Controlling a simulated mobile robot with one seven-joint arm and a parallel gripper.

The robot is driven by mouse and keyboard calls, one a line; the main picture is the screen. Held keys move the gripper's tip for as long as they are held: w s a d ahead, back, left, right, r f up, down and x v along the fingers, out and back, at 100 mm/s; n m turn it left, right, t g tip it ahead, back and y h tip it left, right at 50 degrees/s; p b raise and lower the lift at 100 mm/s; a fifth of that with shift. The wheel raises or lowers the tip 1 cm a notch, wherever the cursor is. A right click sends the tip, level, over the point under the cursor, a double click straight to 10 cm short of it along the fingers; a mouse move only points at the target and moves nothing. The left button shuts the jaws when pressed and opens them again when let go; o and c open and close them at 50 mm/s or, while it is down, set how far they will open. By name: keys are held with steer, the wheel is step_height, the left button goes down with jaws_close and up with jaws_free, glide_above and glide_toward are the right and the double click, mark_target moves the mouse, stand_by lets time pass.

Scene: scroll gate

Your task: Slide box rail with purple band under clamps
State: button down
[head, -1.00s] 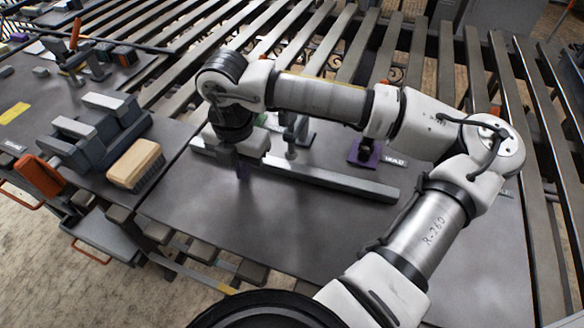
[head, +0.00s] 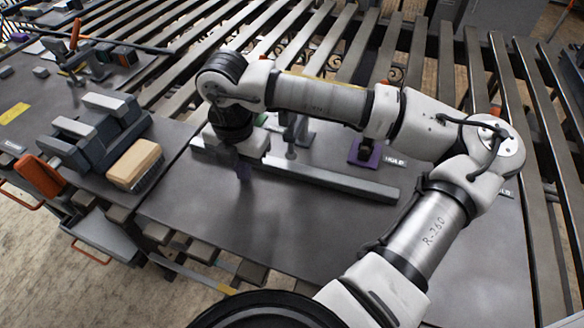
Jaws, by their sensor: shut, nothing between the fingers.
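The box rail (head: 340,181), a long grey bar, lies on the dark table behind my gripper, running from left to lower right. My gripper (head: 243,168) points down at the rail's left part and is shut with nothing held. It hides part of the rail; I cannot tell whether it touches it. Behind the rail stand a clamp with a grey post (head: 291,140) and a clamp with a purple base (head: 365,153), partly hidden by my arm.
A wooden brush (head: 134,163) and a grey vise (head: 95,135) stand on the left table. A slatted conveyor (head: 450,90) runs behind the work table (head: 250,225). The table in front of the rail is clear. My arm arches over the right side.

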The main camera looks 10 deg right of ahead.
steer(key=shift+w+d+b, duration=0.45)
steer(key=shift+w+d, duration=0.2)
steer(key=shift+w, duration=0.35)
steer(key=shift+w+d+b, duration=0.4)
steer(key=shift+w+d, duration=0.25)
steer(key=shift+w, duration=0.35)
stand_by(0.8)
steer(key=shift+s, duration=0.1)
steer(key=shift+s+a+b, duration=0.45)
steer(key=shift+s+a, duration=0.25)
steer(key=shift+s, duration=0.3)
step_height(320, 180, up, 8)
steer(key=p, duration=0.3)
steer(key=shift+p, duration=0.35)
